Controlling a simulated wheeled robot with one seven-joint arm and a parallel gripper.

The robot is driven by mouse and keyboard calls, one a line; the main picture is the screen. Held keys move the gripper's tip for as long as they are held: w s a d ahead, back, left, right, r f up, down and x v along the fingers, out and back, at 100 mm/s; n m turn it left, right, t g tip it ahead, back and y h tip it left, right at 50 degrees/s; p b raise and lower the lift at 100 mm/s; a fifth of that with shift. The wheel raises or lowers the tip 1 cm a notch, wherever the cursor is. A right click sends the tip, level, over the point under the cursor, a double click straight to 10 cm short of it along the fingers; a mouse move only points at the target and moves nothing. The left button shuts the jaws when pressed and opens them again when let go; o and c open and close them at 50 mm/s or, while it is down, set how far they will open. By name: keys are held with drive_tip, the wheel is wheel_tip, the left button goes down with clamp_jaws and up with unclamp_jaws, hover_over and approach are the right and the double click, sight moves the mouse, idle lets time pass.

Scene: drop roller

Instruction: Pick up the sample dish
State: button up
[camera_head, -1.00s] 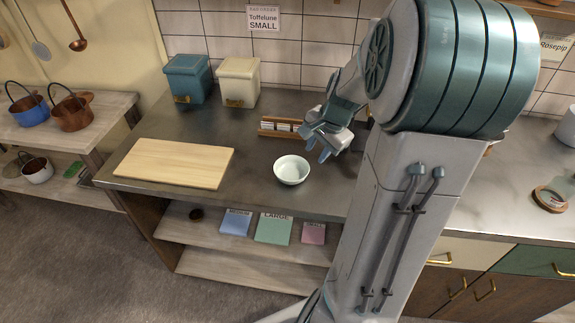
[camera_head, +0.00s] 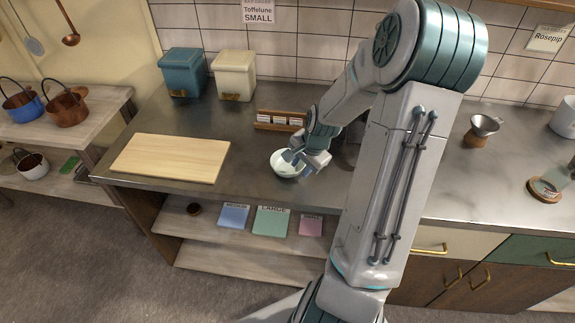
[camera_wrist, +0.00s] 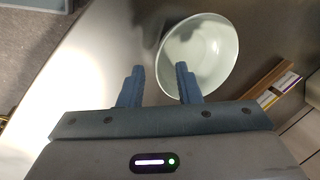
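The sample dish appears to be the small white round bowl (camera_head: 284,165) standing upright on the dark metal counter, right of the wooden board. My gripper (camera_head: 295,158) is at the bowl's right side in the head view and partly covers it. In the wrist view the bowl (camera_wrist: 200,55) lies just beyond my fingertips, and its inside is empty. My gripper (camera_wrist: 160,75) is open, its two blue fingers spread apart with nothing between their bases. The right finger overlaps the near rim in the picture; whether it touches the bowl cannot be told.
A wooden board (camera_head: 170,158) lies left of the bowl. A wooden rack with white cards (camera_head: 279,121) stands behind it. Blue (camera_head: 183,73) and cream (camera_head: 234,75) canisters stand at the back. A metal funnel on a wooden base (camera_head: 481,130) is on the right counter.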

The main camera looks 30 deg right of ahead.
drive_tip(key=shift+x, duration=1.15)
clamp_jaws()
drive_tip(key=shift+r, duration=0.1)
